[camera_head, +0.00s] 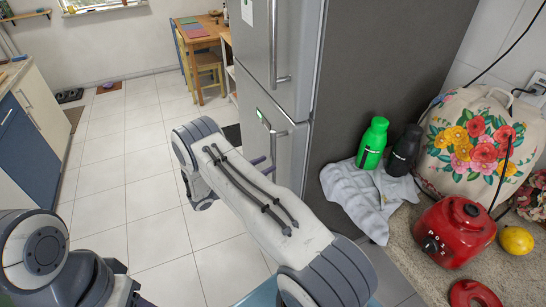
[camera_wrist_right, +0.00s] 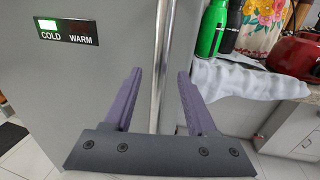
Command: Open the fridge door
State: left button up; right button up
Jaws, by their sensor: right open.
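The silver fridge (camera_head: 251,35) stands at the upper middle of the head view, its doors shut. It has an upper door handle (camera_head: 273,45) and a lower door handle (camera_head: 276,150). My right gripper (camera_head: 263,165) is at the lower door, mostly hidden behind my forearm; only purple finger parts show. In the right wrist view, my right gripper (camera_wrist_right: 158,75) is open, and a vertical metal handle bar (camera_wrist_right: 160,50) runs between its two purple fingers. I cannot tell whether they touch the bar. My left arm shows at lower left, but its gripper is out of sight.
Tiled floor (camera_head: 140,195) left of the fridge is clear. A wooden table (camera_head: 205,32) stands behind.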

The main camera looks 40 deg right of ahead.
aim_at(273, 161)
jog(key=shift+s+d+p, duration=0.1)
jog(key=shift+d+p, duration=0.4)
jog(key=shift+d, duration=1.45)
grip_shut()
